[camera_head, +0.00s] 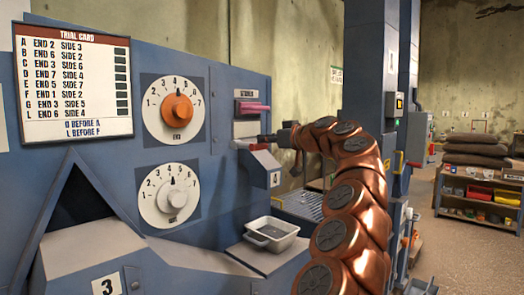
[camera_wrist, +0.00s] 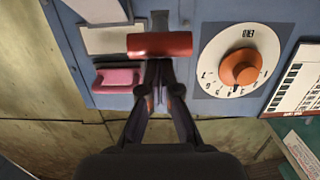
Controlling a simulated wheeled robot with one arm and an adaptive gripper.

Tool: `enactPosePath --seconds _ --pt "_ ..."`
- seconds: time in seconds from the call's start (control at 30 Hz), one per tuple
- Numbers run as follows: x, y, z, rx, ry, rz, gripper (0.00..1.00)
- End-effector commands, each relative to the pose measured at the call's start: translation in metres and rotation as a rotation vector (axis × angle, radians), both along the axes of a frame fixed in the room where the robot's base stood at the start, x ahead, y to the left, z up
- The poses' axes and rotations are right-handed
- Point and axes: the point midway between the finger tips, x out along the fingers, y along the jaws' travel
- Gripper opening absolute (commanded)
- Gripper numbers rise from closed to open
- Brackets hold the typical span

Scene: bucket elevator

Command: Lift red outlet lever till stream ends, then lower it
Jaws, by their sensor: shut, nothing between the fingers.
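The red outlet lever (camera_head: 258,147) sits on the blue panel above the small outlet box marked 4 (camera_head: 275,180). In the wrist view it is a wide red bar (camera_wrist: 160,44), with the picture turned over. My gripper (camera_wrist: 158,66) is shut and empty, its fingertips close together at the bar's edge. I cannot tell whether they touch it. In the head view my gripper (camera_head: 273,138) is at the lever's right end, partly hiding it. A white pan (camera_head: 272,246) stands below the outlet. No stream is visible.
A pink handle (camera_head: 252,108) is just above the red lever. A shelf with sacks (camera_head: 480,150) stands far right.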

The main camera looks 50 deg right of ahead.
Motion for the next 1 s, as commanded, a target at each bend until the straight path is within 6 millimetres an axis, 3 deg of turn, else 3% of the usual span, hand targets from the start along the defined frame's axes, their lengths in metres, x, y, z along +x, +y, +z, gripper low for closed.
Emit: enactPosePath --seconds 0.03,0.4,0.7,1.0 --pt "0.000 0.002 -0.013 0.000 -0.025 0.004 0.00" --pt "-0.002 0.003 -0.037 -0.004 -0.203 0.006 0.00" --pt "-0.003 0.003 -0.050 -0.006 -0.342 0.007 0.00" --pt "0.000 0.002 -0.061 -0.011 -0.340 0.003 0.00"
